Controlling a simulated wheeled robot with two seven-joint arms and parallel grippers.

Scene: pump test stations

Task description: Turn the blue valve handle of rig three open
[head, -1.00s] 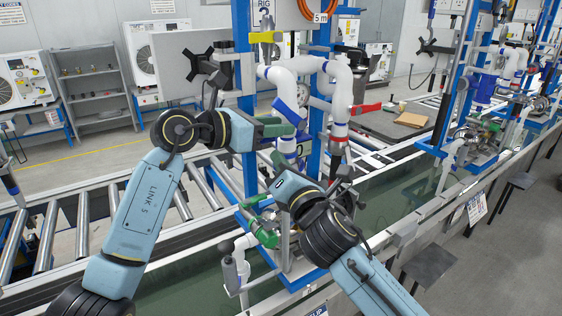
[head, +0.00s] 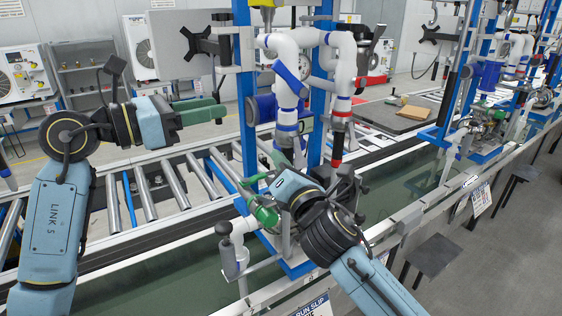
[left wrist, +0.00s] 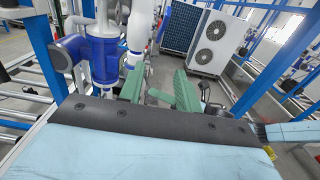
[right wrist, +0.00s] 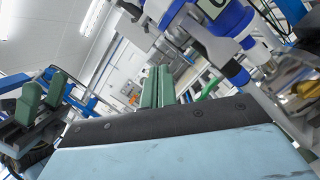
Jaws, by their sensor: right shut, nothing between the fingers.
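The blue valve handle (head: 288,76) lies diagonally across the left white pipe of the nearest rig in the head view. My left gripper (head: 212,107) is left of that rig, apart from the handle. Its green fingers stand apart and empty in the left wrist view (left wrist: 160,88). My right gripper (head: 254,182) is low in front of the rig, below the handle. Its green fingers are together and empty in the right wrist view (right wrist: 158,86). My left gripper's fingers also show at the left there (right wrist: 42,96). The rig's number cannot be read.
A red handle (head: 372,80) is on the right white pipe. A blue cylindrical body (left wrist: 104,50) stands close to my left fingers in the left wrist view. A green fitting (head: 264,213) is at the rig's base. A roller conveyor (head: 170,188) runs behind; more rigs stand right.

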